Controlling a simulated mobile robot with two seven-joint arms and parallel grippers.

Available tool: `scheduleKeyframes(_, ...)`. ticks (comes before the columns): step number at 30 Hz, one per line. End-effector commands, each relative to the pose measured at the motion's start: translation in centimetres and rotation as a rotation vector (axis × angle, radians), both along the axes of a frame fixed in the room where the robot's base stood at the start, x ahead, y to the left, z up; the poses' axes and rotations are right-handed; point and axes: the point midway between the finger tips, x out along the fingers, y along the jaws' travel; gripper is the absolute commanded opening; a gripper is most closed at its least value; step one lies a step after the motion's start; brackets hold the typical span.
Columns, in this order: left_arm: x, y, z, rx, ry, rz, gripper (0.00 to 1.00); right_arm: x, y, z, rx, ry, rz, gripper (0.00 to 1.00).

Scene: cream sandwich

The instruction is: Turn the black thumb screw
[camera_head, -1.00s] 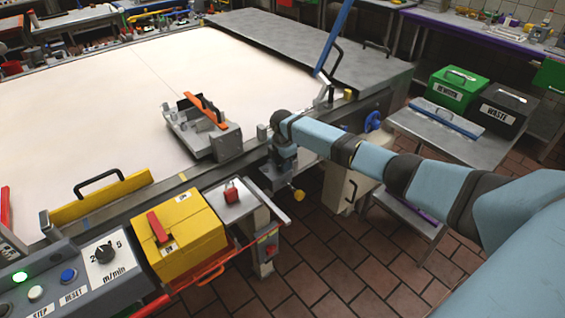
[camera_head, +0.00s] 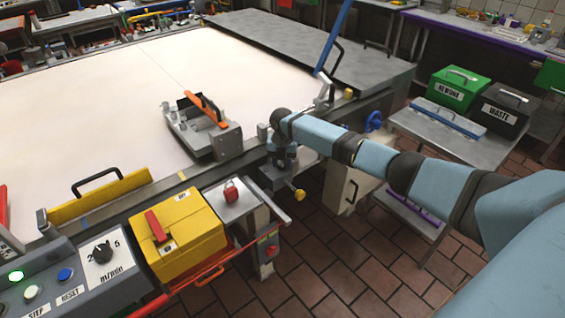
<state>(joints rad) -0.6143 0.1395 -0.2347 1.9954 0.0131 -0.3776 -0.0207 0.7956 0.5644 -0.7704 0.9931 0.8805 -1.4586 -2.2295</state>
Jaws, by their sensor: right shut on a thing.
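My right arm reaches in from the right, and its dark wrist (camera_head: 281,122) is bent down over the front rail of the white table. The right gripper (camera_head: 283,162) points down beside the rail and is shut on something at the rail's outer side. The black thumb screw is not clearly visible; the place between the fingers is hidden by the gripper and wrist. A grey clamp-like fixture (camera_head: 228,142) with an orange lever (camera_head: 206,109) sits on the rail left of the gripper. My left gripper is not in view.
A yellow knob (camera_head: 299,195) sticks out just below the gripper. A blue handwheel (camera_head: 373,121) is to its right. A yellow box (camera_head: 190,235) and a small plate with a red piece (camera_head: 231,192) stand front left. Green and black bins (camera_head: 505,108) stand on a side table.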

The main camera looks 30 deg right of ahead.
Motion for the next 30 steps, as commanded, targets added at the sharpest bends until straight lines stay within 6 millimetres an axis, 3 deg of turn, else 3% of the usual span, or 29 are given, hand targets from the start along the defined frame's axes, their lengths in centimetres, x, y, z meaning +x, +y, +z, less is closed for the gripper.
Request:
scheduleKeyframes(23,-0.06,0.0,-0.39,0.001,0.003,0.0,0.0,0.01,0.04,0.0,0.0,0.0,0.101,0.14)
scheduleKeyframes(24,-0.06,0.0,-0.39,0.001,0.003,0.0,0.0,0.01,0.04,0.0,0.0,0.0,0.101,0.44)
scheduleKeyframes(27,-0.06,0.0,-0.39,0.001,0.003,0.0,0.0,0.01,0.04,-0.01,0.0,0.0,0.101,0.63)
scheduleKeyframes(30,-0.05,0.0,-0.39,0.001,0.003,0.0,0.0,0.02,0.04,-0.01,0.0,0.0,0.101,0.63)
